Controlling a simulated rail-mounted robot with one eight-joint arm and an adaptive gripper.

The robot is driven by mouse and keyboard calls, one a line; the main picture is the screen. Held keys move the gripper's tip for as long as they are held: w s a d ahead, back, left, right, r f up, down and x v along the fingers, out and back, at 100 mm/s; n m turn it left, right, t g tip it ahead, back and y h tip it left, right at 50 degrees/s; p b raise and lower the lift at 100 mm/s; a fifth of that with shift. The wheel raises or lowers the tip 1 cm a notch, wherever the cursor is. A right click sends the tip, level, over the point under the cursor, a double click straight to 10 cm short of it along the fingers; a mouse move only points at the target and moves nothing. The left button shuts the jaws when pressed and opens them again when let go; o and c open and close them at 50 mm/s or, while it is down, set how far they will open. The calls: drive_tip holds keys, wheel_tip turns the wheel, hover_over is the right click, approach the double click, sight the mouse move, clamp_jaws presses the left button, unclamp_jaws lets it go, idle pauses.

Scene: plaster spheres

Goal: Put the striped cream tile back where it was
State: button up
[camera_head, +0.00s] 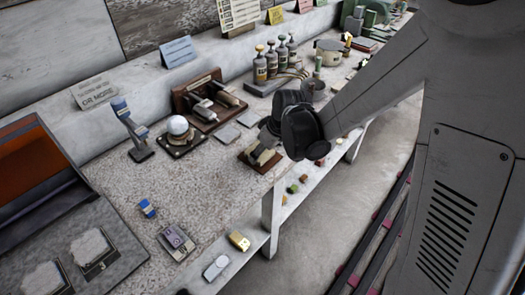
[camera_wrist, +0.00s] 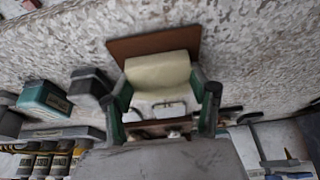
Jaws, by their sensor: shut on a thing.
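In the wrist view, a cream tile (camera_wrist: 158,70) with a rounded top sits between the green fingers of my gripper (camera_wrist: 163,98). The fingers are shut on its two sides. I cannot make out stripes on it. A brown board (camera_wrist: 122,47) lies right behind the tile in that view; whether the tile touches it I cannot tell. In the head view, my gripper (camera_head: 262,152) is low over the brown board (camera_head: 246,158) near the table's front edge, and my dark wrist hides part of it.
A brown rack (camera_head: 190,98) with metal cylinders and a white sphere (camera_head: 178,125) on a dark base stand left of my gripper. Several bottles (camera_head: 271,60) stand behind it. A lower shelf (camera_head: 250,262) holds small blocks.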

drive_tip(key=shift+f, duration=0.1)
drive_tip(key=shift+f, duration=0.15)
drive_tip(key=o, duration=1.5)
drive_tip(key=shift+c, duration=0.2)
drive_tip(key=p+v, duration=0.1)
drive_tip(key=v, duration=1.1)
drive_tip(key=s+d+r+m+t+h, duration=0.1)
drive_tip(key=s+d+r+m, duration=0.3)
drive_tip(key=s, duration=0.5)
drive_tip(key=s+d+r+m+t+h, duration=0.2)
drive_tip(key=s+d+r+m, duration=0.3)
drive_tip(key=s+d, duration=0.4)
drive_tip(key=shift+s+r+t, duration=0.15)
drive_tip(key=shift+r+t, duration=0.2)
drive_tip(key=shift+t, duration=0.15)
